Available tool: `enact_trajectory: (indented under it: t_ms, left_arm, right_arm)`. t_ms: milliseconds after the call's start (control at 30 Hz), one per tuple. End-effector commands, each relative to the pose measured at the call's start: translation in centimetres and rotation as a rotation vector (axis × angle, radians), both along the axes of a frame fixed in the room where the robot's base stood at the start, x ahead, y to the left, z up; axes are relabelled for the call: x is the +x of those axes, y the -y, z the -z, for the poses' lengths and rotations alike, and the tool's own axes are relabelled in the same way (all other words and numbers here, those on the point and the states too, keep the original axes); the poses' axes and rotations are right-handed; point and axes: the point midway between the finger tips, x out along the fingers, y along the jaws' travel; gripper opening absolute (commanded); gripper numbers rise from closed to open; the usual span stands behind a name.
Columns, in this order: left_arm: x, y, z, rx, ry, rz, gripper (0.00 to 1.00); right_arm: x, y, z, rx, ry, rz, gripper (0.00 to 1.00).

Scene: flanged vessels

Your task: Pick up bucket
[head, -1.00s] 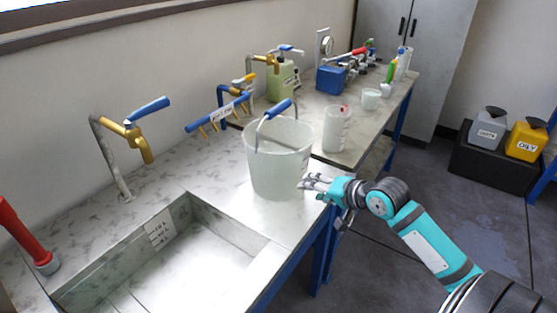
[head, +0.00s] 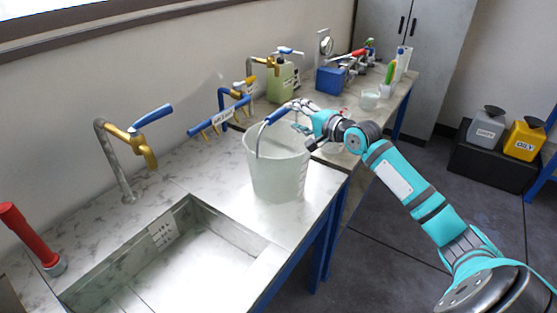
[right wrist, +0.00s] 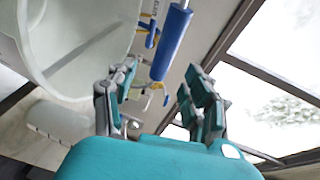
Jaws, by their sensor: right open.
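A translucent white bucket (head: 277,166) stands upright on the marble counter beside the sink. Its wire handle is raised, with a blue grip (head: 277,115) above the rim. My right gripper (head: 296,108) is open at the bucket's upper right, close to the blue grip. In the right wrist view the bucket (right wrist: 80,45) fills the upper left, and the blue grip (right wrist: 171,42) lies ahead of and between the two open fingers (right wrist: 160,95). The picture does not clearly show whether the fingers touch the grip. My left gripper is not in view.
The sink basin (head: 165,265) opens at the front left, with a brass tap (head: 140,150) behind it. A blue multi-outlet tap (head: 220,115) stands behind the bucket. A second bench at the back right holds a green canister (head: 282,82), a blue box (head: 331,79) and a beaker (head: 370,99).

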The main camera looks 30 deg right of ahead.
Motion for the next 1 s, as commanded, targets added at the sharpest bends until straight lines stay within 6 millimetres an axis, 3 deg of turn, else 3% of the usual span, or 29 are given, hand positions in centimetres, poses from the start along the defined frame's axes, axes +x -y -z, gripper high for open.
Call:
enact_trajectory:
  t_ms: [233, 500, 800, 1000]
  left_arm:
    - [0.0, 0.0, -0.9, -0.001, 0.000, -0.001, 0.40]
    - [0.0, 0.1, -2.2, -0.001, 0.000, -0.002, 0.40]
    - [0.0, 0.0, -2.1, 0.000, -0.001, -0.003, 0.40]
    - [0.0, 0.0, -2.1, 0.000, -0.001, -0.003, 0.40]
  right_arm:
    - [1.9, -0.3, 0.0, 0.000, 0.000, 0.000, 0.51]
    - [5.6, -0.8, 0.6, 0.001, 0.000, 0.000, 0.51]
    - [6.1, -0.8, 1.0, -0.002, -0.001, 0.000, 0.51]
    - [6.1, -0.8, 0.9, -0.002, -0.001, 0.000, 0.27]
